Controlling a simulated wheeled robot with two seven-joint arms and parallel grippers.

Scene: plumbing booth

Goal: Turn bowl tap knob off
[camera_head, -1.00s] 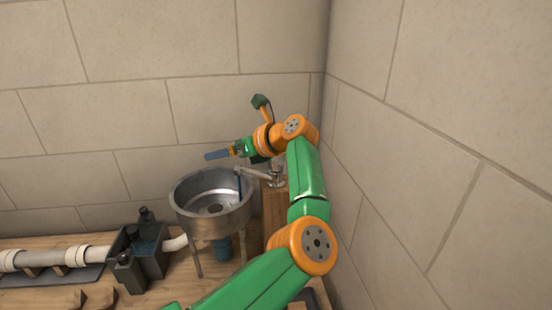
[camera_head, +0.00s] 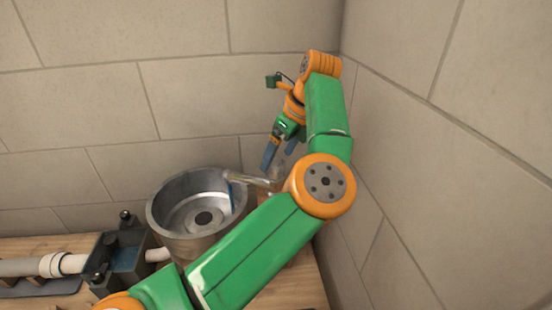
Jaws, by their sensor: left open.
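The bowl tap's pale metal spout (camera_head: 247,180) reaches left over the steel bowl (camera_head: 158,212). A thin blue stream, like water, hangs from the spout's end into the bowl. The tap's base and knob are mostly hidden behind my left arm and fingers, so I cannot tell the knob's position. My left gripper (camera_head: 279,158) points down just above the tap's base, with its two blue fingers apart and nothing visible between them. I cannot tell whether a finger touches the tap. My right gripper is not in view.
A dark open box (camera_head: 124,258) with black knobs joins a white pipe (camera_head: 30,267) left of the bowl. The wooden bench (camera_head: 290,290) shows at the lower right. Tiled walls (camera_head: 430,150) meet close behind and right of my arm.

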